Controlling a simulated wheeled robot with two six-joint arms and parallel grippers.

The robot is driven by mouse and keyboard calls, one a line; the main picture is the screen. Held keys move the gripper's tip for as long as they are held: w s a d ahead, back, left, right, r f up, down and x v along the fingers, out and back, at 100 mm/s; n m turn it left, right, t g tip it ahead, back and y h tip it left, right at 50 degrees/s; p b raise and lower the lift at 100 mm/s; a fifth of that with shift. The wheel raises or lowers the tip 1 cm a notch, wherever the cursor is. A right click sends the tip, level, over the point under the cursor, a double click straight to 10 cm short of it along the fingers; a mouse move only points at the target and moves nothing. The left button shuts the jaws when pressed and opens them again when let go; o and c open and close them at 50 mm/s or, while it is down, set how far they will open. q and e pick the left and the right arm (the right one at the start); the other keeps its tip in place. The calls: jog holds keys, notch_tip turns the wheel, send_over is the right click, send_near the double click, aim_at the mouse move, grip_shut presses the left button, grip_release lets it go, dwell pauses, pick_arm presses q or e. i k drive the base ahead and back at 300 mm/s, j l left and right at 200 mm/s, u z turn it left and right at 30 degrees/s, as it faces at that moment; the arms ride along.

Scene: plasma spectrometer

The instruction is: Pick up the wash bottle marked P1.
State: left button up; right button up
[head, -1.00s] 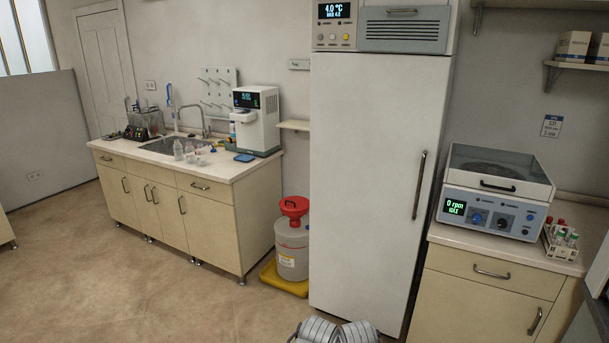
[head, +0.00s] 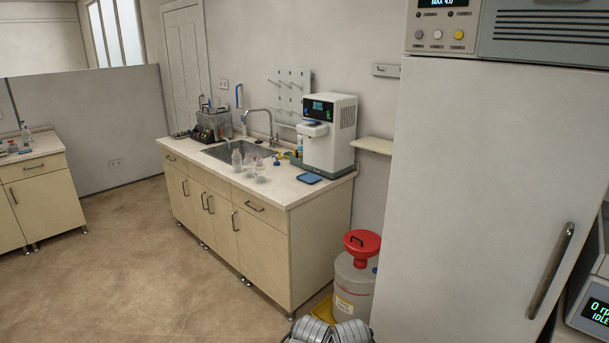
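Several small clear bottles (head: 237,160) stand on the counter at the front edge of the sink. Their labels are too small to read, so I cannot tell whether one is marked P1. On the far left counter stands a small whitish bottle (head: 25,134) among other small items, and its marking cannot be read either.
The sink counter (head: 275,195) also carries a white dispenser (head: 329,130) and a blue pad (head: 308,178). A red-topped waste container (head: 356,280) stands on the floor between counter and tall white fridge (head: 470,200). The floor (head: 130,270) at the left is clear.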

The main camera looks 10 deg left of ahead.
aim_at(249, 162)
jog(key=i+j+u, duration=0.1)
jog(key=i+u, duration=0.65)
jog(key=i+j+z, duration=0.15)
jog(key=i+j, duration=0.15)
jog(key=i, duration=0.2)
jog(key=i+j+z, duration=0.15)
jog(key=i+j, duration=0.25)
jog(key=i+j+z, duration=0.15)
jog(key=j, duration=0.2)
jog(key=i+j+z, duration=0.15)
jog(key=j, duration=0.25)
jog(key=i+j+z, duration=0.1)
jog(key=j, duration=0.3)
jog(key=i+j+z, duration=0.15)
jog(key=j, duration=0.25)
jog(key=i+j+z, duration=0.15)
jog(key=j, duration=0.3)
jog(key=i, duration=0.1)
